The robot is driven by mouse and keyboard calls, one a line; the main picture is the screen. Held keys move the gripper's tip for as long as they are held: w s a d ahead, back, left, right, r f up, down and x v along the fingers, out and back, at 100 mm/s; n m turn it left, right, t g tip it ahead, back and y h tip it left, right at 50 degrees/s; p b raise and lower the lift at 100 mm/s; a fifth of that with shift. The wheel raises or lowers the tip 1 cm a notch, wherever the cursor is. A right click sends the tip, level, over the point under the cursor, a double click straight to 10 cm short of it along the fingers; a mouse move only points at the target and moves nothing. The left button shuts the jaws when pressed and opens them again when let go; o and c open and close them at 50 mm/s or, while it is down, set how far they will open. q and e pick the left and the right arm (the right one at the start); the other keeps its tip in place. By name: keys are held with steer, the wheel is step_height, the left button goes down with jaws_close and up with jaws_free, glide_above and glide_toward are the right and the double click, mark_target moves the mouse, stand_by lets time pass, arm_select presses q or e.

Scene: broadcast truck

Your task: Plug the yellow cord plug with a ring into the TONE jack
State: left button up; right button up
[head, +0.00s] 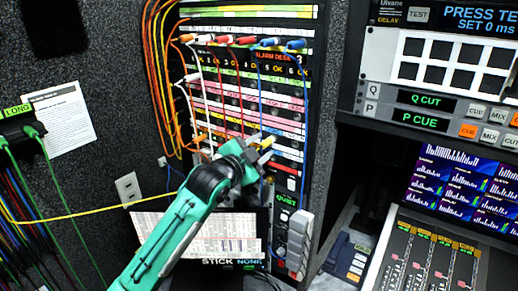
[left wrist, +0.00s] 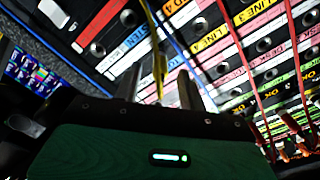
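My left gripper (head: 259,148) is raised in front of the lower right part of the jack panel. It is closed around the yellow cord plug (left wrist: 159,66), which shows between its two fingers (left wrist: 159,85) in the left wrist view. The yellow cord (head: 95,215) comes in from the left and passes behind my left arm in the head view. The plug's ring is too small to make out. The jack panel (head: 237,85) has several rows of coloured label strips. I cannot read a TONE label, so I cannot tell which jack it is. My right gripper is not in view.
Red, white, orange and blue patch cords hang across the panel from a row of plugs (head: 240,41) at its top. A bundle of orange cords (head: 158,80) runs down its left side. A screen (head: 220,235) stands below, and a control console (head: 425,255) at right.

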arm_select(q)
steer(key=shift+s+a+f+b, duration=0.2)
steer(key=shift+s+a+b, duration=0.15)
steer(key=shift+s+b, duration=0.05)
steer(key=b+v, duration=0.4)
steer(key=v, duration=0.8)
steer(key=shift+s+a+r, duration=0.15)
steer(key=shift+s+a, duration=0.05)
steer(key=shift+s, duration=0.15)
